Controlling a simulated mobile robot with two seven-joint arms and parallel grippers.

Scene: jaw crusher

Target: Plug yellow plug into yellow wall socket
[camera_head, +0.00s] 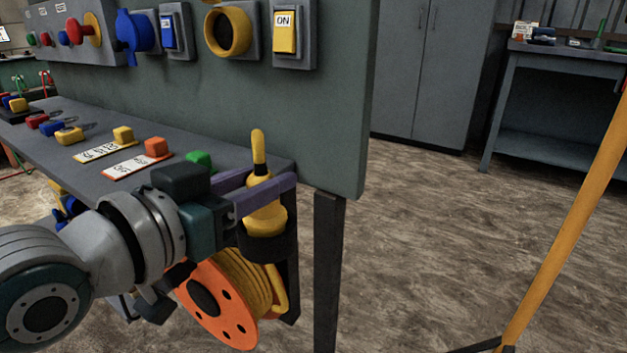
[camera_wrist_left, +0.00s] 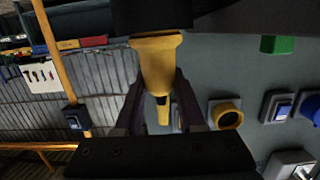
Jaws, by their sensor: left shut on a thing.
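My left gripper (camera_head: 264,190) is shut on the yellow plug (camera_head: 265,220), with its purple fingers on either side of the plug body. The left wrist view shows the plug (camera_wrist_left: 157,58) between the fingers (camera_wrist_left: 160,88). The yellow wall socket (camera_head: 228,32), a round yellow ring, is on the grey-green panel above the gripper, apart from the plug. It also shows in the wrist view (camera_wrist_left: 226,115), right of the fingers. My right gripper is not in view.
A yellow ON switch (camera_head: 285,32) sits right of the socket and a blue socket (camera_head: 133,32) left of it. The bench shelf (camera_head: 215,160) carries labels and coloured blocks. An orange reel (camera_head: 207,302) with yellow cable is below the gripper. Floor at right is clear around an orange pole (camera_head: 570,215).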

